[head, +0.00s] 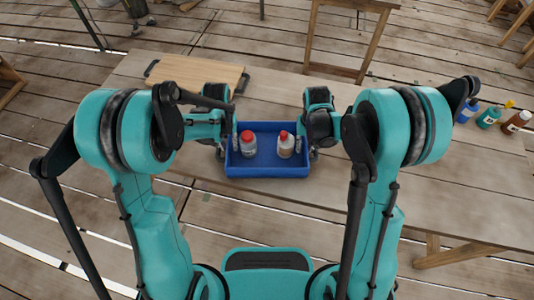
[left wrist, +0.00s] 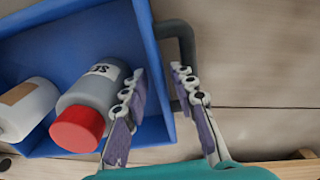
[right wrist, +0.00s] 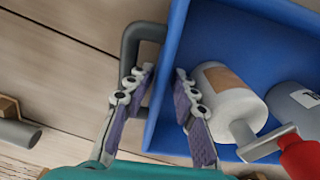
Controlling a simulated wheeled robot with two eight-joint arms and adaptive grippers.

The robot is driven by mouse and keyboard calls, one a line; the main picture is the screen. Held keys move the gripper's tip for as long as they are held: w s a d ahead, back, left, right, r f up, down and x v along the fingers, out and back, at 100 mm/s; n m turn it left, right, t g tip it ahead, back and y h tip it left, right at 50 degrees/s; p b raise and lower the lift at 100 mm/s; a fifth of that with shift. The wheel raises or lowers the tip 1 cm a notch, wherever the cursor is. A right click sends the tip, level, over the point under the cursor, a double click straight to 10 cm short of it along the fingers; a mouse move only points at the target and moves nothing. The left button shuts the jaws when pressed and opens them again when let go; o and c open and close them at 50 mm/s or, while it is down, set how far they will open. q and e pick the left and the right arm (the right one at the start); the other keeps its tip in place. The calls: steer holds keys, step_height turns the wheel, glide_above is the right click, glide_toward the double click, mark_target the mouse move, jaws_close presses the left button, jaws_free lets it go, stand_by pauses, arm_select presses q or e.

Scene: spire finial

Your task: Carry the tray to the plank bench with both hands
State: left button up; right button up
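The blue tray (head: 267,171) sits on a plank-topped table in front of me. It holds a grey bottle with a red cap (head: 248,145) and a whitish bottle with a red top (head: 285,146). My left gripper (left wrist: 158,70) straddles the tray's left side wall, one finger inside and one outside by the dark handle (left wrist: 182,45). My right gripper (right wrist: 164,70) straddles the opposite wall the same way, beside its dark handle (right wrist: 130,45). Both look open, with gaps between fingers and wall. Whether the fingertips touch the wall is unclear.
The plank table (head: 400,170) extends to the right, mostly clear. A wooden board with dark handles (head: 195,75) lies behind left. Several small bottles (head: 488,117) stand at the far right. A wooden trestle or stool (head: 350,40) stands beyond the table.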

arm_select(q)
step_height(320, 180, up, 6)
steer(key=shift+r, duration=0.25)
arm_select(e)
steer(key=shift+r, duration=0.1)
step_height(320, 180, up, 12)
stand_by(0.4)
